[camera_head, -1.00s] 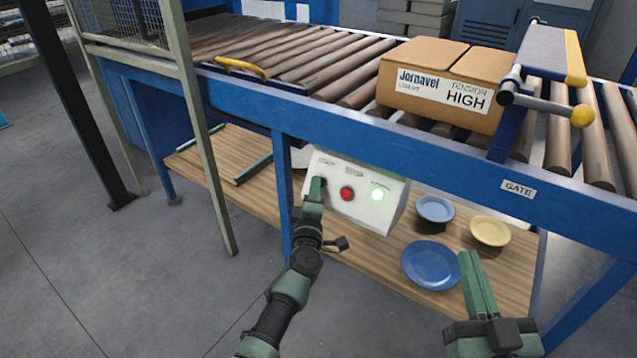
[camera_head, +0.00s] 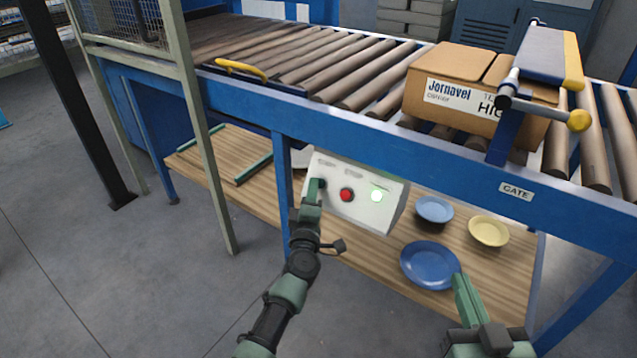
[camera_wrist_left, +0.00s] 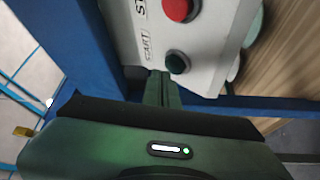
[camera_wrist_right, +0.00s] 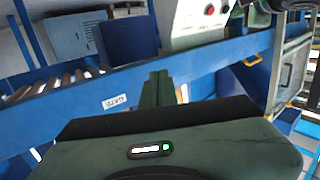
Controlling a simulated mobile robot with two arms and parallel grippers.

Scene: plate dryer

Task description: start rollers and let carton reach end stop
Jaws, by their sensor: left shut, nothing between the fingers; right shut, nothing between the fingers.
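The brown carton (camera_head: 440,104), labelled Jornavel, lies on the roller conveyor (camera_head: 345,78). Its right part is behind the blue gate arm (camera_head: 550,55) with the yellow knob; whether it touches the gate I cannot tell. The white control box (camera_head: 350,208) hangs below the rail, with a red button (camera_head: 347,195), a lit light (camera_head: 377,196) and a dark green start button (camera_wrist_left: 177,62). My left gripper (camera_head: 315,190) is shut and empty, its tips close to the start button; in the left wrist view they are just beside it. My right gripper (camera_head: 465,290) is shut and empty, below the rail.
A wooden shelf (camera_head: 370,268) under the conveyor holds a blue plate (camera_head: 430,266), a light blue bowl (camera_head: 434,209) and a yellow bowl (camera_head: 489,231). A blue leg (camera_head: 283,185) stands left of the control box. The floor at the left is open.

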